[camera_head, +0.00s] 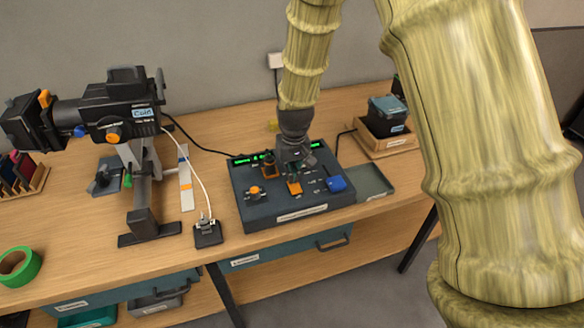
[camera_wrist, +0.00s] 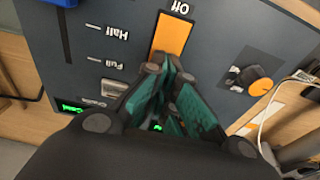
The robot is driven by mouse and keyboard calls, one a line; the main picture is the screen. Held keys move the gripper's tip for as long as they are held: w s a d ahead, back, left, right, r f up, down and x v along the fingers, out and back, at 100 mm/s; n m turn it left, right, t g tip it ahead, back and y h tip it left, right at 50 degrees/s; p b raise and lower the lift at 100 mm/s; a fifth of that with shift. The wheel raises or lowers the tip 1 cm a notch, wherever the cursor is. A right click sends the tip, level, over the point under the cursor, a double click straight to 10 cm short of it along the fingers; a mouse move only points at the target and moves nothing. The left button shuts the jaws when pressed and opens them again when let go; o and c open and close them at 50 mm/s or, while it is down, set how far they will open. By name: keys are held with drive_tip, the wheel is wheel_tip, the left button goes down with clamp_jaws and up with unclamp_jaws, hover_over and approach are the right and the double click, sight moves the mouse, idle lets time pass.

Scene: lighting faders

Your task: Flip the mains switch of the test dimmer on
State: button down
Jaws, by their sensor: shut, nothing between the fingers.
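The dark control box (camera_head: 300,211), which appears to be the test dimmer, sits on the bench with a lit green display along its back. I cannot pick out its mains switch for certain. An orange knob (camera_wrist: 260,81) is at the right there and on the box's left side in the head view (camera_head: 255,193). My gripper (camera_wrist: 162,72) is shut and empty, its teal fingertips close to the orange cap. Contact cannot be told.
A black spotlight (camera_head: 120,108) on a stand is to the left. A small black block (camera_head: 207,234) with a white cable lies between it and the box. A blue piece (camera_head: 336,184) is at the box's right, beside a grey tray (camera_head: 372,182). Green tape (camera_head: 18,267) lies far left.

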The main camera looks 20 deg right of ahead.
idle(0.3)
drive_tip(key=shift+w+f, duration=0.1)
drive_tip(key=shift+f, duration=0.2)
drive_tip(key=shift+r, duration=0.15)
drive_tip(key=shift+r+p, duration=0.65)
drive_tip(key=r+p, duration=0.2)
drive_tip(key=r, duration=0.1)
drive_tip(key=r+p, duration=0.1)
drive_tip(key=shift+w+r+p, duration=0.15)
drive_tip(key=shift+w+p, duration=0.1)
drive_tip(key=shift+p, duration=0.05)
drive_tip(key=shift+w+r+b, duration=0.1)
drive_tip(key=shift+w+b, duration=0.05)
drive_tip(key=shift+b, duration=0.3)
wheel_tip(320, 180, up, 9)
drive_tip(key=w+b, duration=0.1)
drive_tip(key=b, duration=0.1)
drive_tip(key=shift+r+b, duration=0.2)
drive_tip(key=shift+b, duration=0.2)
